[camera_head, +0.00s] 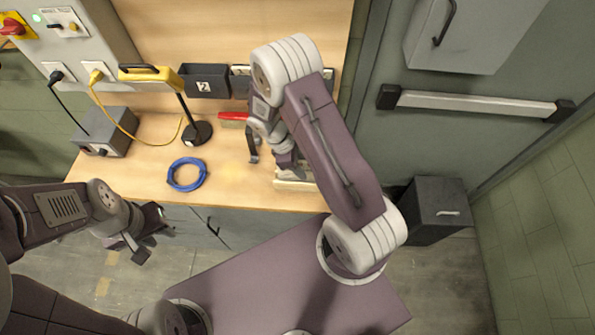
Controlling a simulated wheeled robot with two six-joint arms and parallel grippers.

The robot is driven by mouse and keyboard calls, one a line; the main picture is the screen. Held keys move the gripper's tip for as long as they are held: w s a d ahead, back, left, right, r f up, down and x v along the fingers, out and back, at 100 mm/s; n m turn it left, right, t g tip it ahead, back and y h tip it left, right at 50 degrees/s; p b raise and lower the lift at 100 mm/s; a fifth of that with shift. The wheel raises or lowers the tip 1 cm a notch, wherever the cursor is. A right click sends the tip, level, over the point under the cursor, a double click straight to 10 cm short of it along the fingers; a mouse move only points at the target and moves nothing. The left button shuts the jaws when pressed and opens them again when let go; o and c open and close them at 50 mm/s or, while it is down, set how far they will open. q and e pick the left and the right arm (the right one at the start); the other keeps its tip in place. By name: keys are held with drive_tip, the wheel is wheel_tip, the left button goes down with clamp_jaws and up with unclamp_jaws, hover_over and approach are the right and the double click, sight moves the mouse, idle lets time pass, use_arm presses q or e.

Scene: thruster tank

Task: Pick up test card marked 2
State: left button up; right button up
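No test card with a readable 2 can be made out. A pale flat block or card stack (293,185) lies at the bench's front edge, partly covered by my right gripper (273,162). That gripper points down over the bench, its fingers apart, one left of the pale thing and one over it; whether it touches is hidden. A black bin (204,82) at the back wall bears a white mark that looks like a 2. My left gripper (150,240) hangs in front of the bench, open and empty.
On the wooden bench (225,185) are a blue cable coil (186,174), a black-based lamp (197,133), a grey box (104,134) and a red-handled tool (233,116). A dark cabinet (433,205) stands right.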

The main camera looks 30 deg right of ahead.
drive_tip(key=shift+f, duration=0.25)
idle(0.4)
clamp_jaws()
